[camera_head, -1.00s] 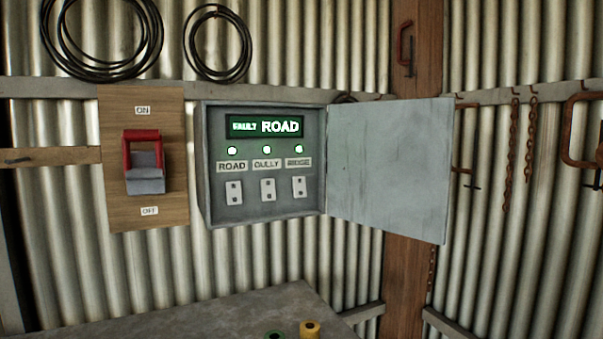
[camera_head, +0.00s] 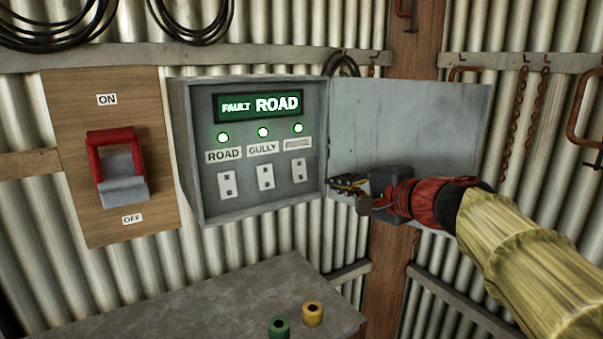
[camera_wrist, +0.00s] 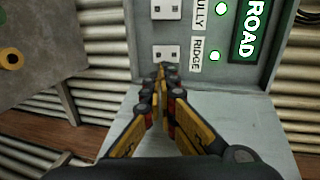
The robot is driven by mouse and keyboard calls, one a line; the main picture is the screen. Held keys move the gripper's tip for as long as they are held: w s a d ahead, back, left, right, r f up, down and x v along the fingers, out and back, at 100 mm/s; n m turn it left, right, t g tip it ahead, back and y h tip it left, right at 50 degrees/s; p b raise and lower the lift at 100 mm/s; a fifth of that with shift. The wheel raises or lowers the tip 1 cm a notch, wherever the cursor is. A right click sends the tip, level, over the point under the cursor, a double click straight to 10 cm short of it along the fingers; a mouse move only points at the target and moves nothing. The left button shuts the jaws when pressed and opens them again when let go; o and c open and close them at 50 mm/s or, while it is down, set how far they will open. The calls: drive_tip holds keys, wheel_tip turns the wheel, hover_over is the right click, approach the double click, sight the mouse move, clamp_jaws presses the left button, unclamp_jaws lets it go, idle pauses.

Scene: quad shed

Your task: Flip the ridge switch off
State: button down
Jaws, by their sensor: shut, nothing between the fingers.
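The ridge switch (camera_head: 299,170) is the rightmost of three pale switch plates in the open grey box (camera_head: 190,150). Its label RIDGE (camera_head: 298,143) and a lit green lamp (camera_head: 298,128) are above it. In the wrist view the ridge switch (camera_wrist: 166,52) lies just beyond my fingertips. My gripper (camera_head: 336,182) is shut and empty, at the box's right edge in front of the open door (camera_head: 410,120). In the wrist view the closed fingertips (camera_wrist: 160,72) point at the switch's lower edge and partly overlap it. I cannot tell whether they touch it.
The road (camera_head: 226,184) and gully (camera_head: 265,177) switches stand left of ridge. The display (camera_head: 258,105) reads FAULT ROAD. A red-handled ON/OFF switch (camera_head: 118,165) is on the wooden board at left. A bench (camera_head: 200,305) below holds green (camera_head: 279,327) and yellow (camera_head: 312,313) rolls.

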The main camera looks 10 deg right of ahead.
sight(300, 175)
drive_tip(key=shift+d+r, duration=0.15)
drive_tip(key=p+x, duration=0.2)
drive_tip(key=x, duration=1.2)
drive_tip(key=shift+p, duration=0.35)
drive_tip(key=shift+b, duration=0.35)
